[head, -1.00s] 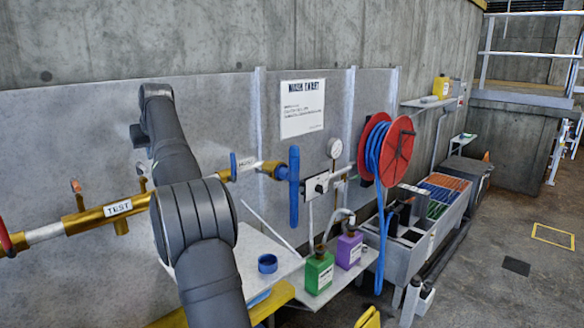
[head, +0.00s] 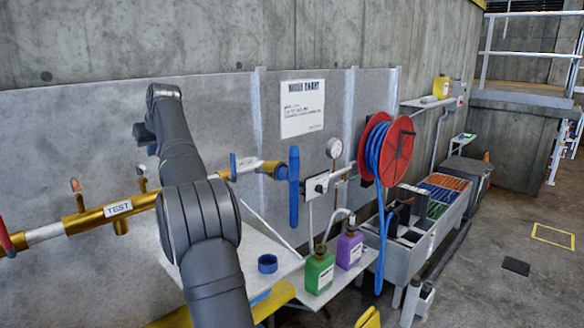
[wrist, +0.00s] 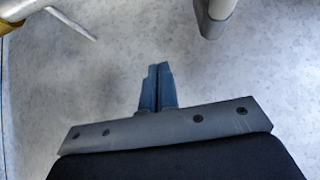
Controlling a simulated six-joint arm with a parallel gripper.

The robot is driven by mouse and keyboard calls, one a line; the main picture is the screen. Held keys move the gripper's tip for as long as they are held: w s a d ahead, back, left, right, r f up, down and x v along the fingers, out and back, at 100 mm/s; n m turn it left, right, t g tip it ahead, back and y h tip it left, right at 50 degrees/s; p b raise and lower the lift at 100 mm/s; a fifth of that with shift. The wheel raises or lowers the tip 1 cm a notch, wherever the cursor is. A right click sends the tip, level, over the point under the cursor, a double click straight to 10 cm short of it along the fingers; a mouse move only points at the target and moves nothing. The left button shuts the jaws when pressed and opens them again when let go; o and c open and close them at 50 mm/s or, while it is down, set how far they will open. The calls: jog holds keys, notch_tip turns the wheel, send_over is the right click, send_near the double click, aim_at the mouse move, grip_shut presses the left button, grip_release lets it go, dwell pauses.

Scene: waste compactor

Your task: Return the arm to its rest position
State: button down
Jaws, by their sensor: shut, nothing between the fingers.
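My gripper (wrist: 158,72) shows in the wrist view with its two blue-grey fingers together and nothing between them. It faces a pale grey mottled surface, and I cannot tell the distance. In the head view my dark grey arm rises in front of the brass pipe marked TEST, bent at a large round joint. My gripper's fingers cannot be made out in the head view.
The brass pipe (head: 88,218) runs behind my arm. A blue cup (head: 267,263) sits on a shelf. Green (head: 319,271) and purple (head: 349,248) bottles stand to its right. A red hose reel (head: 398,152) hangs on the wall. The floor at right is mostly clear.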

jog(key=shift+s+r+m+t+h, duration=0.9)
jog(key=shift+s+r+m+h, duration=2.85)
jog(key=shift+s+m+h, duration=2.35)
jog(key=shift+w+d+f+m+y, duration=0.9)
jog(key=shift+w+d+f+y, duration=0.55)
jog(key=shift+w+f, duration=0.75)
jog(key=shift+w+a+f+n+g+y, duration=0.9)
jog(key=shift+w+a+f+n+y, duration=0.8)
jog(key=shift+w+n+y, duration=4.1)
jog(key=s+d+r+n+h, duration=0.2)
jog(key=s+d+r, duration=0.1)
jog(key=s+r, duration=0.3)
jog(key=shift+s+r, duration=0.25)
